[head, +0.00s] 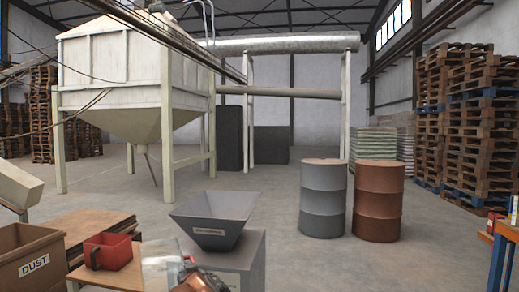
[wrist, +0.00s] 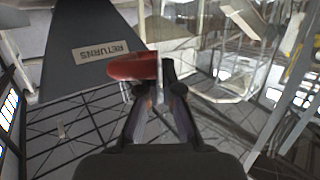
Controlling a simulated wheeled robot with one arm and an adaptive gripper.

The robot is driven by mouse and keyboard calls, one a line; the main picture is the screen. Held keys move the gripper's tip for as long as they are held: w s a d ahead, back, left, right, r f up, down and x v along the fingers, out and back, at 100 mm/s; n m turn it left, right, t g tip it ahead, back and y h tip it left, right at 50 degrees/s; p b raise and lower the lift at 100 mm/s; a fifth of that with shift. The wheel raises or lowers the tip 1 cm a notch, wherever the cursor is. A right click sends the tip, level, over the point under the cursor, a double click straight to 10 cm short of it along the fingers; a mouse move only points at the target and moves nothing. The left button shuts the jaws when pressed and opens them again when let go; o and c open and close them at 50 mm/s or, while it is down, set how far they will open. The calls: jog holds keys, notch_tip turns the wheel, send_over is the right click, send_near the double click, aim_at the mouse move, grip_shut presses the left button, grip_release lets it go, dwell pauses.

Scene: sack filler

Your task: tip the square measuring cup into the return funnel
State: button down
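The clear square measuring cup (head: 160,266) is low in the head view, in front of the table and left of my gripper (head: 189,272). Cup and funnel look apart.
A red box-shaped container (head: 108,251) sits on a wooden surface at left, beside a DUST carton (head: 28,262). The funnel rests on a grey stand (head: 250,262). A grey drum (head: 323,200) and a brown drum (head: 376,203) stand behind right. The floor right of the stand is clear.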

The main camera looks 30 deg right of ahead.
notch_tip(320, 180, up, 28)
jog(key=p, duration=2.7)
jog(key=s+d+r+m+g, duration=0.3)
jog(key=s+d+m, duration=0.6)
jog(key=s, duration=0.3)
jog(key=s+d+r+m+g+y, duration=0.1)
jog(key=s+d+r+m+g, duration=0.2)
jog(key=s+d+m, duration=0.7)
jog(key=s+d+r+m+g+y+b, duration=0.1)
jog(key=s+d+r+m+g, duration=0.2)
jog(key=s+d+m, duration=0.6)
jog(key=s+m+g, duration=0.2)
jog(key=s+m, duration=0.1)
jog(key=s, duration=0.2)
jog(key=shift+s+d+r, duration=0.2)
jog(key=shift+r, duration=0.15)
